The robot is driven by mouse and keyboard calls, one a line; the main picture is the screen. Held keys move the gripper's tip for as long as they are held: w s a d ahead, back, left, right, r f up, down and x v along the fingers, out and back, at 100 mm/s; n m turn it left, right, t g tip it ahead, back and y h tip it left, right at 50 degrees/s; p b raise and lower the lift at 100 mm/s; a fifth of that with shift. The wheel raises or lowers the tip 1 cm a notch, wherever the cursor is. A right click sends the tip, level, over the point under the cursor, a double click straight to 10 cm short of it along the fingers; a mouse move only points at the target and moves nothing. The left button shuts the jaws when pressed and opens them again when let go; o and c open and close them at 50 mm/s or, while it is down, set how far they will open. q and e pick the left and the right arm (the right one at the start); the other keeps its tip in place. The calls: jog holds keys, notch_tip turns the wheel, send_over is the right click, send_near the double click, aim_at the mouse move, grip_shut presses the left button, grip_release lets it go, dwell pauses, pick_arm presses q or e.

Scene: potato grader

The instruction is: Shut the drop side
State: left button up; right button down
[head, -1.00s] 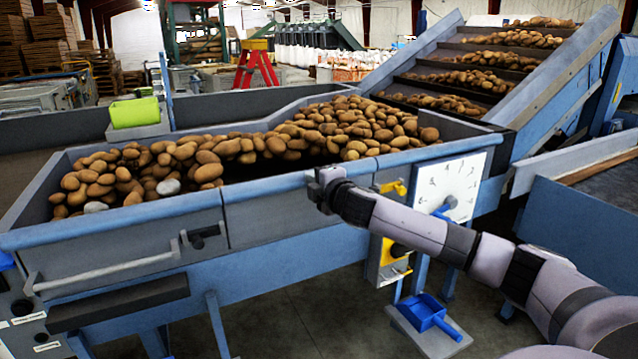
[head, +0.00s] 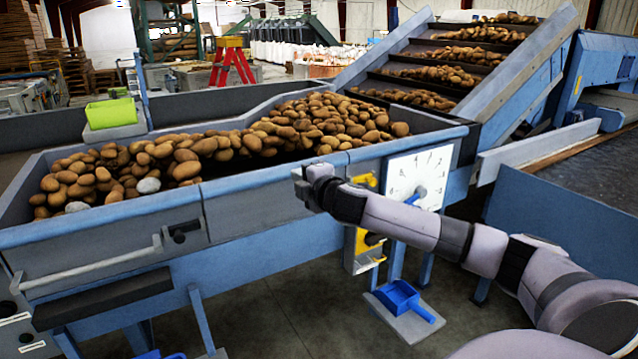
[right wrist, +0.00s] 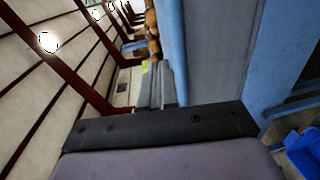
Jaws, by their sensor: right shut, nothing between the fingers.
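The drop side appears to be the grey front panel (head: 75,250) at the left of the potato hopper, in the head view. It looks upright, nearly in line with the wall beside it, and I see no clear gap at its seam. A pale handle bar (head: 95,268) runs along its lower part, and a dark latch (head: 181,233) sits near its right end. My right gripper (head: 302,186) is shut and empty in front of the fixed wall section (head: 255,205), right of the panel and apart from the latch. My left gripper is out of view.
Potatoes (head: 300,128) fill much of the hopper. A white dial (head: 420,180) and a yellow bracket (head: 366,215) are right of my gripper. A dark ledge (head: 102,298) juts out below the handle bar.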

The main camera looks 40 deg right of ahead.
jog(key=r+b+v, duration=0.1)
jog(key=v, duration=0.6)
